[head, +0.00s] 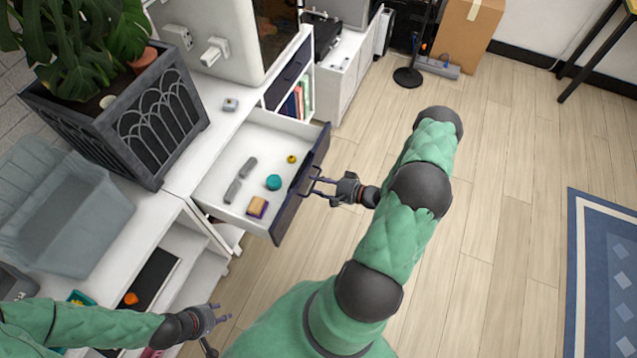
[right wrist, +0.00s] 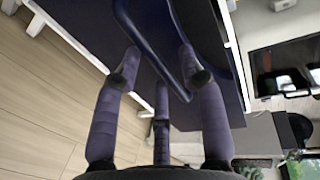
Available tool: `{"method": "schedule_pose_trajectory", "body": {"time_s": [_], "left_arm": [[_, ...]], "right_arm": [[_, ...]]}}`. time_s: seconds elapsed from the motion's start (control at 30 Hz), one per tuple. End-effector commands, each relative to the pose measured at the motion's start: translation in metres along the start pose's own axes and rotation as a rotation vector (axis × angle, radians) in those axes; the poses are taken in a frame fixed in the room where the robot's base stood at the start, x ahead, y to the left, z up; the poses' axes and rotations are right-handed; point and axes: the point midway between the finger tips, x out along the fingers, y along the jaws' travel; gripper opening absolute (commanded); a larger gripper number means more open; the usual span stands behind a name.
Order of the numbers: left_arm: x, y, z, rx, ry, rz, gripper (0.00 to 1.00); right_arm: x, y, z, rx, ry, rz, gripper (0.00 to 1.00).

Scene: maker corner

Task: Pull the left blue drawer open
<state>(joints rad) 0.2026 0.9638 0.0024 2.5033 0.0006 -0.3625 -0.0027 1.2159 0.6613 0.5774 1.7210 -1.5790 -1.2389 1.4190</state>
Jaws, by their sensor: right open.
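The blue drawer (head: 284,217) stands pulled out of the white cabinet in the head view, its white inside showing. Its dark blue front and bar handle (right wrist: 150,57) fill much of the right wrist view. My right gripper (head: 316,187) is at the outer side of the drawer front, by the handle. Its fingers (right wrist: 163,75) are spread, with the handle bar passing near the fingertips; I cannot tell whether they touch. My left gripper (head: 222,316) is low at the left, apart from the drawer, its fingers spread and empty.
The drawer holds a teal ball (head: 273,182), a small yellow thing (head: 291,159), a yellow and purple block (head: 257,207) and grey pieces (head: 233,191). A dark planter (head: 150,130) and a grey-blue bin (head: 60,215) stand left.

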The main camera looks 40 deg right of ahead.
Motion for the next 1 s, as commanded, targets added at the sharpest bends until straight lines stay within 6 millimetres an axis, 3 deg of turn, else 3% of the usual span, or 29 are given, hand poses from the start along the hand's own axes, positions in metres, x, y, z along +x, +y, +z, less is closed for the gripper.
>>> {"method": "schedule_pose_trajectory", "body": {"time_s": [0.27,0.73,1.0], "left_arm": [[0.0,0.0,0.0,0.0,0.0,0.0,0.4],[0.0,0.0,0.0,0.0,0.0,0.0,0.4],[0.0,0.0,0.0,0.0,0.0,0.0,0.4]], "right_arm": [[-0.018,0.0,-0.001,0.0,0.004,0.001,0.41],[-0.103,0.001,-0.001,0.0,0.003,0.001,0.41],[-0.12,0.0,0.0,0.001,0.001,0.0,0.41]]}}
